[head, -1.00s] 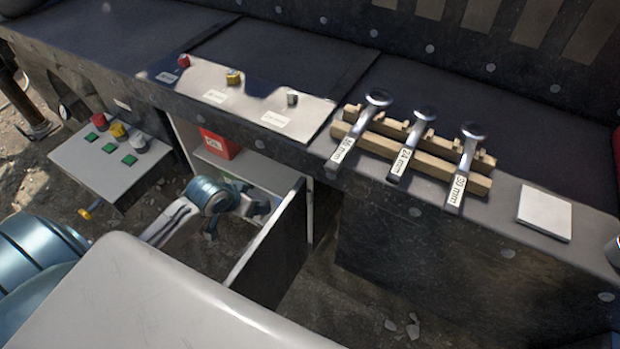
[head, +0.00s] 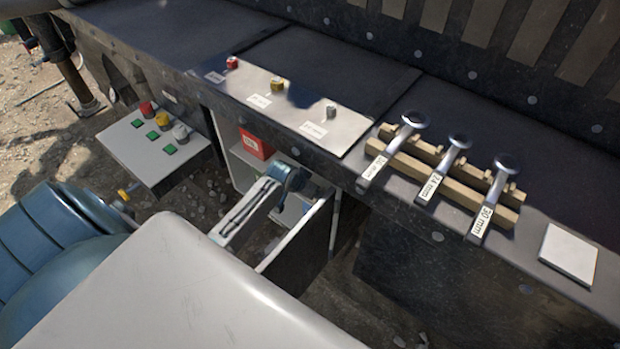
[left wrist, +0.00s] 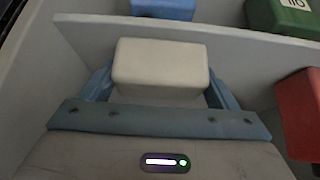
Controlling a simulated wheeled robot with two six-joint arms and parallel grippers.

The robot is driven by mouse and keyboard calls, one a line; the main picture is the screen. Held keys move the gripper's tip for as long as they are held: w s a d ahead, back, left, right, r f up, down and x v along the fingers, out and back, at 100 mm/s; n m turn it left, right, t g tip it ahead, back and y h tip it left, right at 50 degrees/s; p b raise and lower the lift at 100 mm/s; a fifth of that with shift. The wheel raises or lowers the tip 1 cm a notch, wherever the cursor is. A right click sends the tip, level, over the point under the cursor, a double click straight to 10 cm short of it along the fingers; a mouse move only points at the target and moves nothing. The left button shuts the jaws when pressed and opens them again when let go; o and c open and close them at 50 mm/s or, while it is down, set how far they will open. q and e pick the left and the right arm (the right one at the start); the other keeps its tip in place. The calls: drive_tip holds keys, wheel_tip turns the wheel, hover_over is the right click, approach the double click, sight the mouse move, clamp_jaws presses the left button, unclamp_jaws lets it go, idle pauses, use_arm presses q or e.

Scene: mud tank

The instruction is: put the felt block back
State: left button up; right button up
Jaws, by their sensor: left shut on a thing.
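The pale, off-white block (left wrist: 160,68), which I take for the felt block, is between the two blue fingers of my left gripper (left wrist: 160,88) in the left wrist view. The gripper is shut on it. In the head view my left arm reaches into the open cabinet (head: 243,170) under the bench. My left gripper (head: 300,200) is at the cabinet opening, largely hidden, and the block cannot be made out there. In the left wrist view a white panel (left wrist: 240,62) is just beyond the block; I cannot tell whether they touch. My right gripper is not in view.
A red box (head: 255,143) sits in the cabinet and also shows in the left wrist view (left wrist: 302,112). A blue block (left wrist: 163,9) and green box (left wrist: 285,17) are beyond the panel. The open dark door (head: 297,245) stands close right of my arm. Wrenches (head: 445,168) rest on the bench.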

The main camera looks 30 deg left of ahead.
use_arm(q)
drive_tip(key=shift+x, duration=0.9)
drive_tip(key=shift+w+r, duration=0.1)
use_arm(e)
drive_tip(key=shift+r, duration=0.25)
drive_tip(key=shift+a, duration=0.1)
use_arm(q)
drive_tip(key=o, duration=0.9)
drive_tip(key=shift+s+r, duration=0.2)
drive_tip(key=shift+s, duration=0.05)
drive_tip(key=shift+b+v, duration=0.8)
drive_tip(key=shift+v, duration=2.7)
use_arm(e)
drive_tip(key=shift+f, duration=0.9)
